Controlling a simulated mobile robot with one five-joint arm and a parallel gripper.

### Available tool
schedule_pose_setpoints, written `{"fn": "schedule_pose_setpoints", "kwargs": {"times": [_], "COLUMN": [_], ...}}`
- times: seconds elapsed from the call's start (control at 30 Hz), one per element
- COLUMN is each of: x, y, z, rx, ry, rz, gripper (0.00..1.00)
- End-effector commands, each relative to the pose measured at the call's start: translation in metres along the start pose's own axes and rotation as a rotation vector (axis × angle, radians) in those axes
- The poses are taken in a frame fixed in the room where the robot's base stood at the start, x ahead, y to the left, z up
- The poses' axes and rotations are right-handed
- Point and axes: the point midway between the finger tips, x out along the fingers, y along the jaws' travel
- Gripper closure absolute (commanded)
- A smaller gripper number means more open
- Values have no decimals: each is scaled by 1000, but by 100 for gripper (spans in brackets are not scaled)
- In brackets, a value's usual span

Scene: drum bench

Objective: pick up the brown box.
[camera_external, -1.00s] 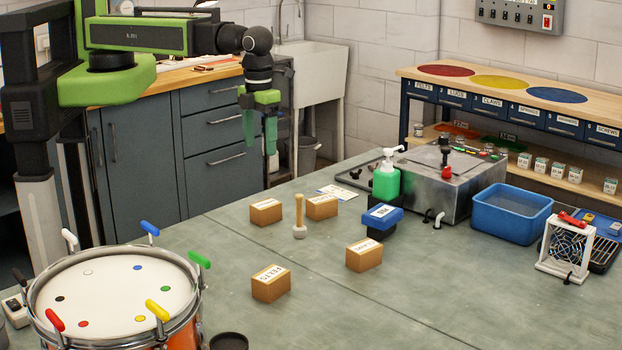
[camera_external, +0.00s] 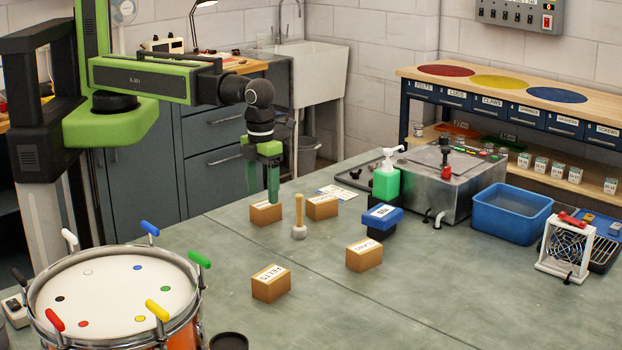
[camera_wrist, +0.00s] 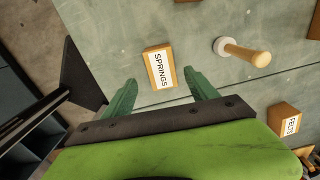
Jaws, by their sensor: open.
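Several brown boxes with white labels stand on the bench. One brown box (camera_external: 266,213) is at the back left, close to my gripper (camera_external: 263,198); in the wrist view it reads SPRINGS (camera_wrist: 153,72). Another brown box (camera_external: 321,207) stands to its right, one (camera_external: 364,257) is nearer the middle, and a FELTS box (camera_external: 270,285) is in front. My gripper is open and empty, pointing down above the SPRINGS box. In the wrist view the box shows ahead of and between the spread green fingers, with no visible contact.
A wooden-handled mallet (camera_external: 299,220) stands just right of the SPRINGS box. A blue-topped block (camera_external: 382,218), green bottle (camera_external: 386,180), metal unit (camera_external: 440,185) and blue bin (camera_external: 511,212) stand further right. A drum (camera_external: 115,290) is at front left.

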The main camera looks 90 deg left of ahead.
Motion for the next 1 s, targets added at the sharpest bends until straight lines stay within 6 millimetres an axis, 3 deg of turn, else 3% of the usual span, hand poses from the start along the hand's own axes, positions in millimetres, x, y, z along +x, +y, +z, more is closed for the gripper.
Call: {"fn": "schedule_pose_setpoints", "kwargs": {"times": [0.33,0.6,1.0], "x": [51,50,50], "y": [-4,-3,-3], "z": [6,5,5], "rx": [0,0,0], "ry": [0,0,0], "rz": [0,0,0], "gripper": [33,33,85]}}
